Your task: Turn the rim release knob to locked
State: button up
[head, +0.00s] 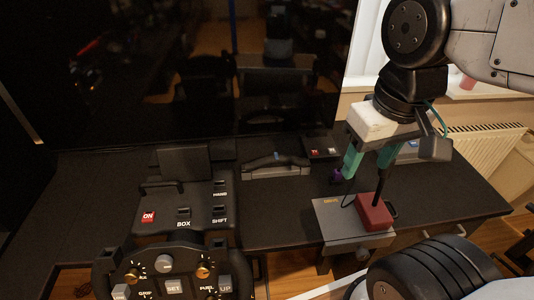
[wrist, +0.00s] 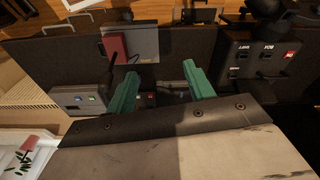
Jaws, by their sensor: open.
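My gripper (head: 369,166) is open and empty, held above the right part of the dark desk, near the red block. Its two green fingers also show spread apart in the wrist view (wrist: 160,70), with nothing between them. The racing wheel (head: 175,275) is at the bottom left of the head view, cut off by the frame. Its face carries a white knob (head: 164,263), gold knobs and labelled buttons. The black console (head: 185,210) stands behind the wheel; it also shows in the wrist view (wrist: 258,55). I cannot tell which part is the rim release knob, or its setting.
A red block (head: 374,212) sits on a grey box (head: 335,219) at the desk's front right. A grey unit with a black handle (head: 275,165) and a small box with buttons (head: 320,148) stand farther back. A large dark screen (head: 170,80) rises behind the desk.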

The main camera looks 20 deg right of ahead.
aim_at(165, 264)
jog(key=u, duration=0.55)
jog(key=k, duration=0.45)
jog(key=u, duration=0.6)
jog(key=i, duration=0.5)
jog(key=z, duration=1)
jog(key=k, duration=0.75)
jog(key=u, duration=1.2)
